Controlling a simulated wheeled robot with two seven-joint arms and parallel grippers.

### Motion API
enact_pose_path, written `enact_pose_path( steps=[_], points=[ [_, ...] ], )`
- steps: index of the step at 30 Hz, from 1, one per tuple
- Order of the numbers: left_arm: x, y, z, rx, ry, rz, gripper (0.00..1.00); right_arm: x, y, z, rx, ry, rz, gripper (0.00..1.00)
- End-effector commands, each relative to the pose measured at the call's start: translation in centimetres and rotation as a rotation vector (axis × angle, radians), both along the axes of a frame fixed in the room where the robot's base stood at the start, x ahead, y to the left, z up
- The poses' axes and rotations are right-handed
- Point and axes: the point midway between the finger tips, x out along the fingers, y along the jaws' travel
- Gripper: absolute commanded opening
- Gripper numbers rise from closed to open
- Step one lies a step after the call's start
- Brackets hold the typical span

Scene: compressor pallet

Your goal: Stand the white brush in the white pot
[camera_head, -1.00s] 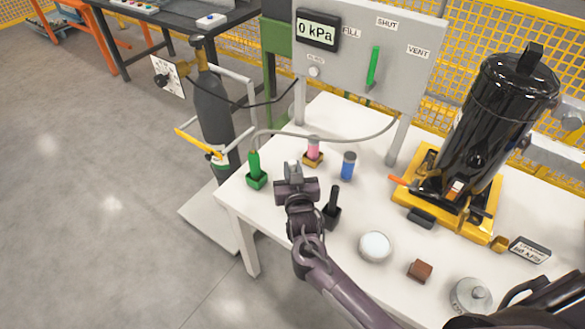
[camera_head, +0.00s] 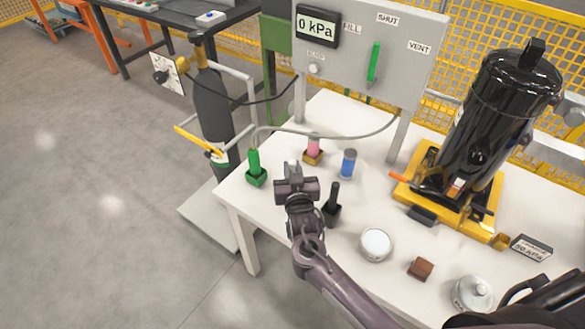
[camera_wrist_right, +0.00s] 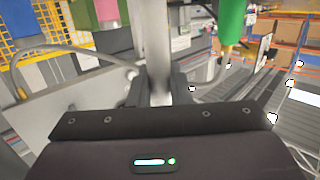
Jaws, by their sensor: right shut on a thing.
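My right gripper (camera_head: 294,180) is over the left part of the white table, between the green brush and the black brush. In the right wrist view its fingers (camera_wrist_right: 155,92) are closed on a pale upright shaft, the white brush (camera_wrist_right: 155,40). In the head view only a pale tip of the brush (camera_head: 292,166) shows beyond the gripper; the rest is hidden. I cannot make out the white pot for certain; the gripper and arm cover part of the table. My left gripper is not in view.
A white round object (camera_head: 376,244) and brown block (camera_head: 420,269) lie right.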

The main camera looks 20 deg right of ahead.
Motion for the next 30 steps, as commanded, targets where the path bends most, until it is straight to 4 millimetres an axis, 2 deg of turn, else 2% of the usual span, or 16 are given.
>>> enact_pose_path(
  steps=[2,3,9,16,19,30],
  points=[
    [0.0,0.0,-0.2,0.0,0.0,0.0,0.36,0.0,0.0,-0.2,0.0,0.0,0.0,0.0],
    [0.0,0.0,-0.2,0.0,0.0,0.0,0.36,0.0,0.0,-0.2,0.0,0.0,0.0,0.2],
    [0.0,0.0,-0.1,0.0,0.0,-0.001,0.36,0.0,0.0,-0.2,0.0,0.0,0.0,0.43],
    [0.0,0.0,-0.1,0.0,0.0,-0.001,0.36,-0.1,0.0,-0.2,0.0,0.001,0.0,0.43],
    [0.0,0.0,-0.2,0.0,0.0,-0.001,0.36,-0.7,0.1,-0.3,0.001,0.003,0.001,0.43],
    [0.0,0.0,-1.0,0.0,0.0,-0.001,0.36,-6.4,1.1,0.3,0.001,0.002,0.0,0.43]
  ],
)
